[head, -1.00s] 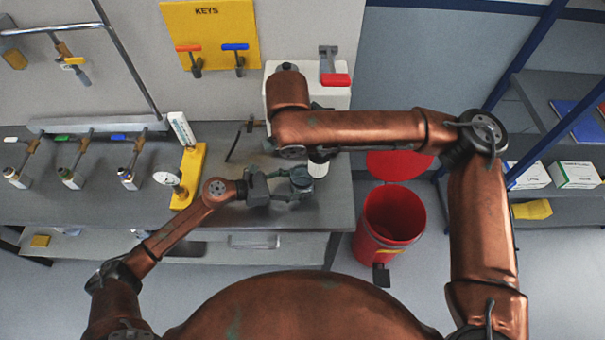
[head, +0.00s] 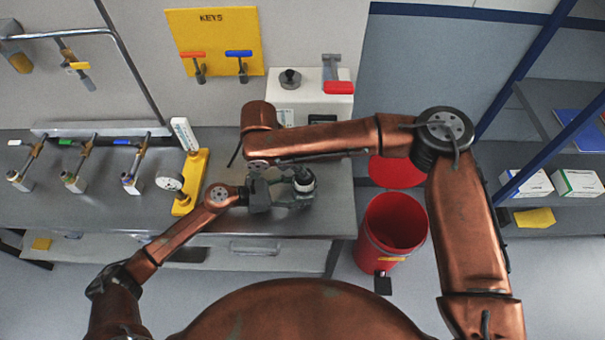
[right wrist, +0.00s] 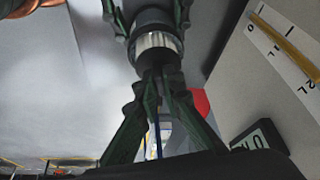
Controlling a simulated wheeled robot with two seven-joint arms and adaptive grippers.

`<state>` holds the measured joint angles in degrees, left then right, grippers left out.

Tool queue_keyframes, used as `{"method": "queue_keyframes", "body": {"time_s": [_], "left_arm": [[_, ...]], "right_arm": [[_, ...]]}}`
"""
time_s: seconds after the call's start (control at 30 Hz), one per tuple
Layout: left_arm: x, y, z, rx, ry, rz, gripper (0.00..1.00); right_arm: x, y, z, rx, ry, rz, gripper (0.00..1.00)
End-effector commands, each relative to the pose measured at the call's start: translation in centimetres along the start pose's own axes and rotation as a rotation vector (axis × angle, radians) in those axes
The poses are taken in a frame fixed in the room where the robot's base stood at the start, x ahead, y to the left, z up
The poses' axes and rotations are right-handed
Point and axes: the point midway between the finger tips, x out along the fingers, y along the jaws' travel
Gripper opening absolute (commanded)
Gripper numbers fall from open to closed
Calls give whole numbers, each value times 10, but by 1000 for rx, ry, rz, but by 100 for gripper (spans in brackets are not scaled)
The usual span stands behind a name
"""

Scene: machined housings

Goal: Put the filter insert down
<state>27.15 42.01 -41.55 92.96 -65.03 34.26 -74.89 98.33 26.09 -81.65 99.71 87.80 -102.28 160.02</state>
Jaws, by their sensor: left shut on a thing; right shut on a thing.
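The filter insert (right wrist: 157,42) shows in the right wrist view as a white pleated band with a black end. My right gripper (right wrist: 164,82) is shut on that black end. A dark round housing (right wrist: 154,18) meets the band's other end. I cannot tell how far the insert sits inside it. My left gripper (head: 293,190) is shut on the housing, above the bench; its fingers stand on both sides of it in the right wrist view. In the head view the insert's dark end (head: 304,178) shows beside the left gripper; my right gripper is largely hidden there.
The grey bench (head: 225,222) has bare room at its front. A yellow stand (head: 190,185) with a gauge is left of my left gripper. A white box (head: 315,100) with a red-handled lever stands behind. An open red bin (head: 395,225) stands right of the bench.

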Motion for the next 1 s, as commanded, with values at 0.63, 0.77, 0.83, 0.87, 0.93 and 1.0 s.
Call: {"method": "queue_keyframes", "body": {"time_s": [0.63,0.77,0.83,0.87,0.93,1.0], "left_arm": [[0,0,-1,-1,1,0,38],[0,0,-1,-1,1,0,38],[0,0,-1,-1,1,0,38],[0,0,-1,-1,1,0,38],[0,0,-1,-1,1,0,38],[0,0,-1,-1,1,0,38]], "right_arm": [[21,0,8,0,0,0,17],[21,0,8,0,0,0,25],[21,0,8,0,0,0,25],[21,0,8,0,0,0,25],[21,0,8,0,0,0,25],[21,0,8,0,0,0,25]]}}
